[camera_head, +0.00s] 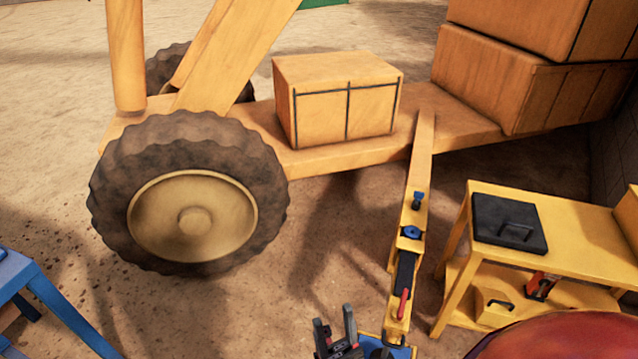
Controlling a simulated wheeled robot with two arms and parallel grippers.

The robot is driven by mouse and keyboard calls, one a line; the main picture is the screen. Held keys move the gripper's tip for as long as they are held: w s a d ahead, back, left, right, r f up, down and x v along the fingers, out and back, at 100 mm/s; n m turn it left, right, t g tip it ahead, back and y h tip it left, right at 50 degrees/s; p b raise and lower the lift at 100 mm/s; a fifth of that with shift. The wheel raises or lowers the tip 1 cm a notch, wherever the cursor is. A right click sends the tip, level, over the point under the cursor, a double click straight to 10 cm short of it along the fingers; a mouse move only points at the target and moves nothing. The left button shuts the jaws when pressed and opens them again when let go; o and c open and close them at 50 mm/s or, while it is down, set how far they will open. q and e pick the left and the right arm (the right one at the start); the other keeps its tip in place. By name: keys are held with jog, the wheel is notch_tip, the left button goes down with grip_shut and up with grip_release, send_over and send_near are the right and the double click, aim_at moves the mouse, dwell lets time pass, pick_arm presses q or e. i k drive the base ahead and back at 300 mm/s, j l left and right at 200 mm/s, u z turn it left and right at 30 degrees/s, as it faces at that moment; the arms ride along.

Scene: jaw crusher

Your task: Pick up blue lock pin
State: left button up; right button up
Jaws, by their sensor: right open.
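A small blue pin (418,200), which looks like the lock pin, stands on the upper part of a narrow yellow bar (421,150). A blue round piece (411,233) sits just below it on the same bar. My right gripper (335,326) is at the bottom edge, left of the bar's lower end. Its two dark fingers are apart, with nothing seen between them. It is well below and left of the blue pin, not touching it. My left gripper is not in view.
A red handle (402,304) lies along the lower bar, above a blue base (401,350). A yellow table (580,239) with a black case (509,222) stands right. A large wheel (122,190) and a box (340,72) on a yellow frame are behind. A blue stand (45,285) is left.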

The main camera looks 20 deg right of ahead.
aim_at(417, 195)
jog(key=i+j+u, duration=0.3)
jog(key=u, duration=0.2)
jog(key=i+j+u, duration=0.1)
jog(key=i+u, duration=0.35)
jog(key=i+z, duration=0.4)
jog(key=i+j+z, duration=0.15)
jog(key=i+z, duration=0.25)
jog(key=i+l+z, duration=0.15)
jog(key=z, duration=0.25)
jog(key=i+l+z, duration=0.1)
jog(key=z, duration=0.35)
jog(key=i+z, duration=0.5)
jog(key=z, duration=0.35)
jog(key=i+z, duration=0.55)
jog(key=i+j, duration=0.05)
jog(key=i, duration=0.05)
